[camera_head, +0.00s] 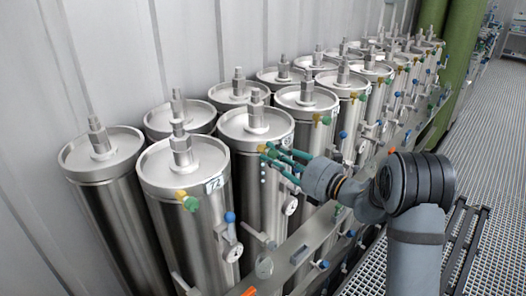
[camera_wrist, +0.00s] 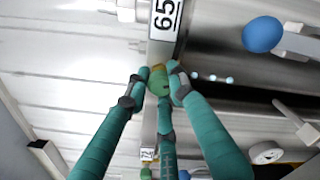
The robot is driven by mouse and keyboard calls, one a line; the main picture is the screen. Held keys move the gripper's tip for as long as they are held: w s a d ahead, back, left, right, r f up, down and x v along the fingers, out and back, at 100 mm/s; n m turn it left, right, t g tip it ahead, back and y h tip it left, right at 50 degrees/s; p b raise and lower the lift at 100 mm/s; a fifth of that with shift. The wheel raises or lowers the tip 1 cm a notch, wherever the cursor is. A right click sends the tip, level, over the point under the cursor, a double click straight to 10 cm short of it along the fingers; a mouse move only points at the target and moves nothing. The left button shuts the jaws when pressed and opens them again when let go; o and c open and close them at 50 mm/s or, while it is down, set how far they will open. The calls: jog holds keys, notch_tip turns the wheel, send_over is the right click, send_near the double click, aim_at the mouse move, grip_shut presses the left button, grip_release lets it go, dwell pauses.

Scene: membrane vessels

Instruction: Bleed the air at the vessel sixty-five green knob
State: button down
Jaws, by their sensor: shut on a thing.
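The vessel sixty-five (camera_head: 243,180) is an upright steel cylinder in the front row. Its "65" label shows at the top of the wrist view (camera_wrist: 165,17). Its green knob (camera_wrist: 158,82) is between my gripper's teal fingers (camera_wrist: 161,80), with a bit of yellow fitting beside it. In the head view my gripper (camera_head: 272,152) reaches in from the right to the vessel's upper side, and its fingers largely hide the knob. My gripper is shut on the green knob. Several pale blue drops (camera_head: 263,182) hang in a line beneath it; they also show in the wrist view (camera_wrist: 212,78).
The vessel seventy-two (camera_head: 185,220) stands to the left, with its own green knob (camera_head: 191,204) and a blue-handled valve (camera_head: 230,218). A blue ball handle (camera_wrist: 262,35) is near my gripper. More vessels run back to the right. A grated walkway (camera_head: 490,200) is at the right.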

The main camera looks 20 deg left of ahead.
jog(key=shift+r+m, duration=0.1)
jog(key=shift+m, duration=0.3)
jog(key=m+p, duration=0.2)
jog(key=p, duration=0.2)
jog(key=shift+r, duration=0.2)
jog(key=shift+f+m+p, duration=0.3)
jog(key=shift+m+p, duration=0.35)
jog(key=shift+m, duration=0.45)
jog(key=c, duration=1.6)
grip_release()
jog(key=shift+o, duration=0.8)
jog(key=v, duration=1.2)
